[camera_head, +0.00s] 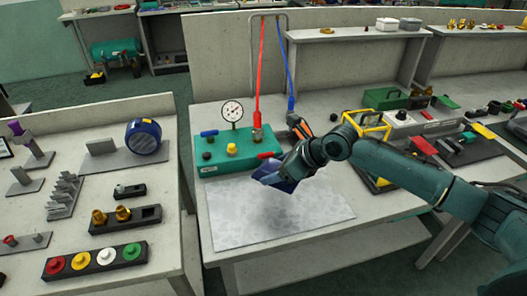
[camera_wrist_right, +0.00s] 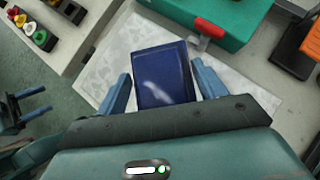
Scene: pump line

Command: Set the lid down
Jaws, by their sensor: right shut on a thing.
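A dark blue rectangular lid (camera_head: 275,176) is held above the pale speckled mat (camera_head: 280,226) on the middle bench, with a soft shadow on the mat below it. In the right wrist view the lid (camera_wrist_right: 163,72) lies between the two blue fingers of my right gripper (camera_wrist_right: 163,88). My right gripper (camera_head: 290,168) is shut on the lid, which looks tilted in the head view. What seems to be my left gripper (camera_wrist_right: 37,102) shows small at the left of the right wrist view, its fingers apart and empty. It is outside the head view.
A yellow-framed box (camera_head: 368,125) stands to the right, near my right arm. The front of the mat is clear.

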